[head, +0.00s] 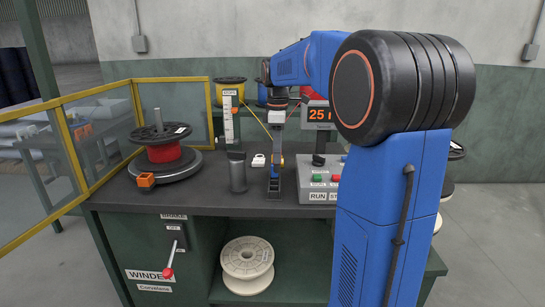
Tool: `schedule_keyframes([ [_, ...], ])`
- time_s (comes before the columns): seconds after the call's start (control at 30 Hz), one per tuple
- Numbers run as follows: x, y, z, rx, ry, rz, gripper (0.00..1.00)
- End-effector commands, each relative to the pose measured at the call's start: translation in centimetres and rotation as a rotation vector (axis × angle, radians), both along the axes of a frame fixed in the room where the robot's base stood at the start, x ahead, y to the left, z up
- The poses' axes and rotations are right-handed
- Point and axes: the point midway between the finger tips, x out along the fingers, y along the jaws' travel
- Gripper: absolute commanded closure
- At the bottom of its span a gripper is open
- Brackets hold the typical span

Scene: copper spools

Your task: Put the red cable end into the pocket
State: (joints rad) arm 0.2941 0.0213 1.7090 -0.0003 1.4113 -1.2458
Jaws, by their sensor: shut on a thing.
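Red cable (164,153) is wound on a black spool (150,134) that lies on a dark round turntable (182,168) at the left of the bench. A small orange block (146,180) sits at the turntable's front edge. I cannot make out the red cable's loose end or be sure which part is the pocket. My gripper (275,187) points down over the middle of the bench, to the right of the spool. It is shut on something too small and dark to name. Its fingertips are hard to separate from the dark parts around them.
A dark grey upright holder (237,172) stands just left of my gripper, with a white padlock-shaped piece (259,160) behind. A button box (318,180) is close on the right. A yellow-framed guard (98,130) borders the left. A pale spool (247,262) lies on the shelf below.

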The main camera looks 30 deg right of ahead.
Motion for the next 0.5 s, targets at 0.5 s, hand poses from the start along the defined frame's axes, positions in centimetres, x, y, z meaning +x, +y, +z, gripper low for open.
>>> schedule_keyframes([
  [0.5,-0.2,1.5,-2.0,0.001,0.001,0.049,1.0],
])
